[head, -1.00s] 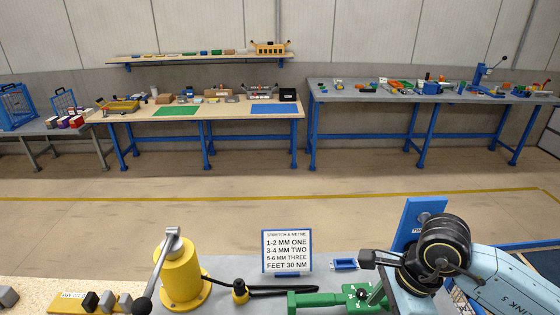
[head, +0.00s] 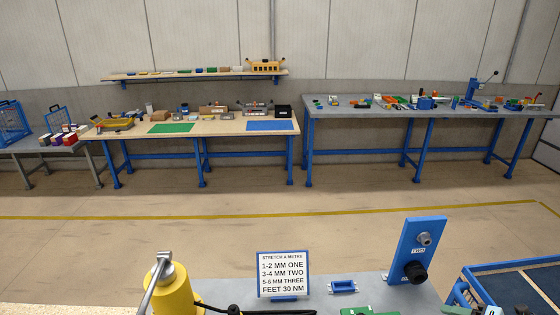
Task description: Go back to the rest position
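Neither of my grippers shows in the head view, so whether they are open or shut is hidden. A few small green and dark pieces are cut off at the bottom right edge, and I cannot tell what they are. The near grey bench (head: 345,303) runs along the bottom of the view. No gripper is seen touching anything on it.
On the near bench stand a yellow cylinder with a lever (head: 172,297), a printed sign (head: 283,272), a small blue block (head: 343,287) and an upright blue panel with knobs (head: 413,250). A blue-framed tray (head: 482,286) is at right. Open floor (head: 250,235) lies beyond.

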